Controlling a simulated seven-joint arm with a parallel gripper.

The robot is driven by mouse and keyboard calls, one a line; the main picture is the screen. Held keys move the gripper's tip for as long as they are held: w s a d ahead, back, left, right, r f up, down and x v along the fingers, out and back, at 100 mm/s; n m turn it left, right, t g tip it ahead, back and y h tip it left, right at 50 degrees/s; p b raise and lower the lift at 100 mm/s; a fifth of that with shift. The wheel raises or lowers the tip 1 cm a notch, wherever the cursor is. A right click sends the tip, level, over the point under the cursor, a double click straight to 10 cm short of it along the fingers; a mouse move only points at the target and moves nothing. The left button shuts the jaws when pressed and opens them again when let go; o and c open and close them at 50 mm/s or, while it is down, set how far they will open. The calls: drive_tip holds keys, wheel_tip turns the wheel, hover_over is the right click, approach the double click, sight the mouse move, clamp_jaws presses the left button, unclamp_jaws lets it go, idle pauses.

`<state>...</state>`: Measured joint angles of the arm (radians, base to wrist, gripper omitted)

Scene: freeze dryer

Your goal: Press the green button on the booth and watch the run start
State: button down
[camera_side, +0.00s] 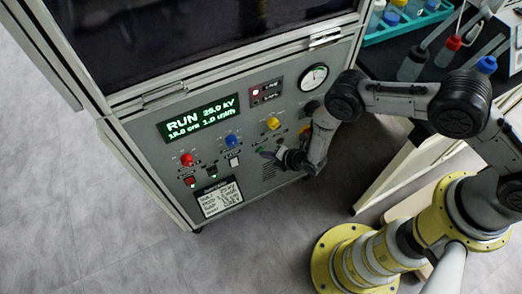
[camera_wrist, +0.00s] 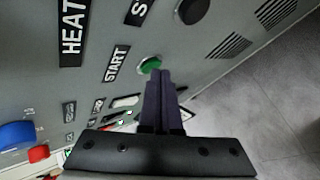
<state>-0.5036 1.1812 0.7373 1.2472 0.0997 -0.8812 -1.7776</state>
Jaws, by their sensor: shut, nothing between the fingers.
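The booth's grey front panel (camera_side: 155,150) carries a lit display (camera_side: 201,118) reading RUN 25.0 kV, with 15.0 cm and 1.0 ml/h below. The green button (camera_wrist: 150,64) sits beside a START label (camera_wrist: 117,63) in the wrist view. My gripper's dark fingers (camera_wrist: 160,75) are shut together, with nothing between them. Their tips overlap the button's lower right edge in the picture; I cannot tell whether they touch it. In the side view my gripper (camera_side: 268,154) is at the panel's lower right, and the button is mostly hidden there.
Red (camera_side: 187,159), blue (camera_side: 231,140) and yellow (camera_side: 273,123) knobs stick out of the panel. A gauge (camera_side: 314,77) is at upper right. A bench (camera_side: 397,165) with bottles and a teal rack (camera_side: 405,27) stands at right. Grey floor is open in front.

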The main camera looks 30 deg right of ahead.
idle(0.4)
drive_tip(key=shift+s, duration=0.75)
drive_tip(key=s, duration=0.5)
idle(0.8)
